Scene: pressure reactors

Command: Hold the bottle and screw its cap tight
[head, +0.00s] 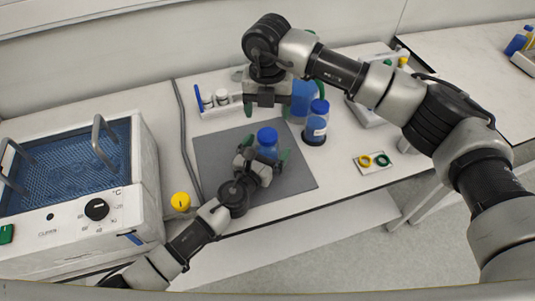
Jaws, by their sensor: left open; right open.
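A bottle with a blue cap (267,136) stands upright on the dark grey mat (215,150). My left gripper (267,160) is open, with its green-tipped fingers on either side of this bottle's body. The arm hides much of the bottle, and I cannot tell whether the fingers touch it. The cap sits on the bottle's top; how tight it is cannot be seen. My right gripper (265,106) is open and empty, pointing down above and behind the capped bottle, over the mat's back edge.
Another blue-capped bottle (315,128) stands right of the mat, with blue containers (300,98) behind it. A rack with small vials (220,103) is at the back. A small tray with rings (373,162) lies right.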

